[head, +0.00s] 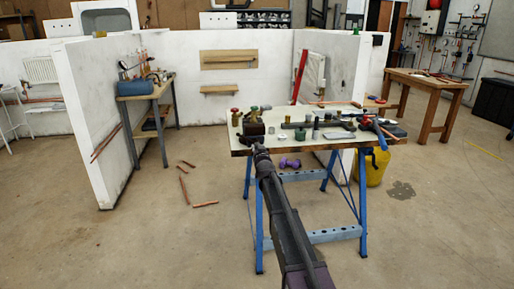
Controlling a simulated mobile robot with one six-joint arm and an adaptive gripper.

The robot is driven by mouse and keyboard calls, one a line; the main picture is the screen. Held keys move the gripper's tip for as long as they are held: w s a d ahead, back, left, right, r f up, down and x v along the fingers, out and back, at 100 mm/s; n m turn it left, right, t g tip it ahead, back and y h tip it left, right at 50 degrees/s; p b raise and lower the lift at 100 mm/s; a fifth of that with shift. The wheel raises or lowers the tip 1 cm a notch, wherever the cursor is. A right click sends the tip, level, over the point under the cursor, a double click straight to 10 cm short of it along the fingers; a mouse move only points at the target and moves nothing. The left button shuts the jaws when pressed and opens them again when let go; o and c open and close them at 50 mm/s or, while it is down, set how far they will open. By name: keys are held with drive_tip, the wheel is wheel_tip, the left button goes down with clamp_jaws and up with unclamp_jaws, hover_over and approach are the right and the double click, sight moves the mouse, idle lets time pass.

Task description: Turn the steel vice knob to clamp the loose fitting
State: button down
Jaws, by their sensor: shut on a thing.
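The workbench (290,145) has a pale top and blue folding legs. My gripper (258,147) is at its front left edge, at the end of my dark arm reaching up from the bottom of the picture. It is shut at the front of a small dark brown block-like vice (254,129). The steel vice knob is hidden behind my gripper, which appears to hold it. The loose fitting is too small to pick out among the small metal and brass parts on the bench.
Several fittings and tools crowd the bench top, with a blue-handled tool (383,135) at its right end. A yellow bucket (376,168) stands behind the right legs. Loose copper pipes (184,188) lie on the floor left. White partitions (95,120) stand behind.

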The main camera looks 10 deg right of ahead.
drive_tip(key=m, duration=0.6)
drive_tip(key=shift+s+f, duration=0.1)
drive_tip(key=shift+s, duration=0.1)
drive_tip(key=shift+c, duration=2.4)
unclamp_jaws()
drive_tip(key=shift+w, duration=0.1)
